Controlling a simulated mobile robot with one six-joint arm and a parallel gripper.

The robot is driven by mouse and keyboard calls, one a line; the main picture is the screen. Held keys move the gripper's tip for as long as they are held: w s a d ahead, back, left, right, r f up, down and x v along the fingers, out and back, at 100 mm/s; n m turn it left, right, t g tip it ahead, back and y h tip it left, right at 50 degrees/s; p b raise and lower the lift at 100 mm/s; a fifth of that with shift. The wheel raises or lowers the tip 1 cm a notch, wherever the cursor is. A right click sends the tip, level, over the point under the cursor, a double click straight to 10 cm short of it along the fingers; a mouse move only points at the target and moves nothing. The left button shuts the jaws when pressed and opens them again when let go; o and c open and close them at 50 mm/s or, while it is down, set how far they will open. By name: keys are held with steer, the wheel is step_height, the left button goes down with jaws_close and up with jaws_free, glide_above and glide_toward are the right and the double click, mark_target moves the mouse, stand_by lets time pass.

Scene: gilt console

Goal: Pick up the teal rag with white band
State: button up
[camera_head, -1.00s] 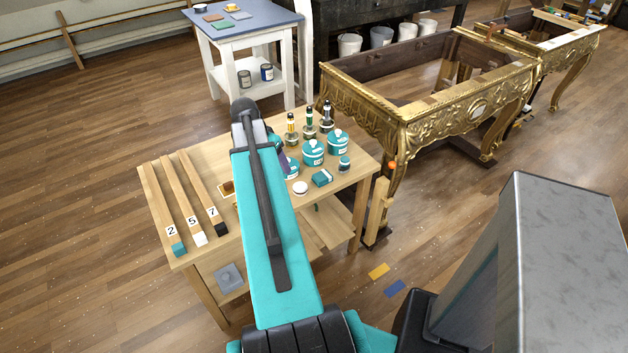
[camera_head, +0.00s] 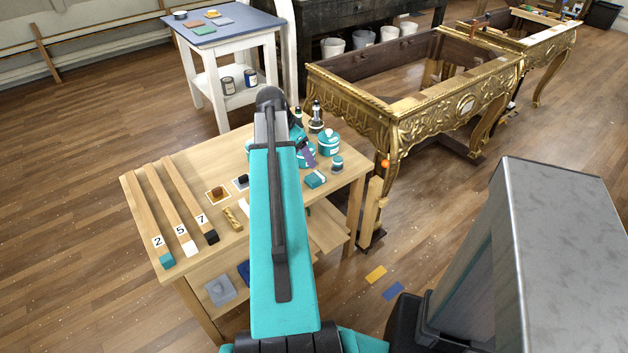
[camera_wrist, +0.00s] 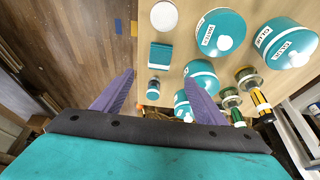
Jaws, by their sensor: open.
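The teal rag with white band (camera_head: 315,180) is a small folded teal pad lying flat on the wooden workbench (camera_head: 345,190). In the wrist view the rag (camera_wrist: 160,55) lies between a white round lid and a small teal-topped jar. My gripper (camera_wrist: 159,78) is open and empty, with its purple fingers apart. The rag appears just beyond the fingertips, and the small jar shows between them. In the head view my gripper (camera_head: 306,156) is over the bench, mostly hidden behind my arm, close to the rag on its upper left.
A small jar (camera_head: 337,164) stands beside the rag. Large teal tins (camera_head: 328,143) and dark-topped bottles (camera_head: 316,117) stand behind it. Three numbered wooden strips (camera_head: 182,205) lie at the bench's left. The gilt console (camera_head: 400,130) stands close on the right.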

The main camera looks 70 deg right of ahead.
glide_above(315, 177)
steer(key=w+a, duration=0.1)
steer(key=a, duration=0.1)
steer(key=shift+w+d+f+p, duration=0.1)
steer(key=shift+f+p, duration=0.1)
steer(key=shift+f, duration=1.75)
steer(key=shift+w+d+f+p, duration=0.1)
steer(key=shift+f+p, duration=0.05)
steer(key=shift+f, duration=1.75)
steer(key=shift+s+f, duration=0.1)
steer(key=shift+f, duration=0.05)
steer(key=shift+p+x, duration=0.55)
steer(key=shift+x, duration=1.9)
steer(key=shift+a, duration=0.1)
steer(key=c, duration=1.1)
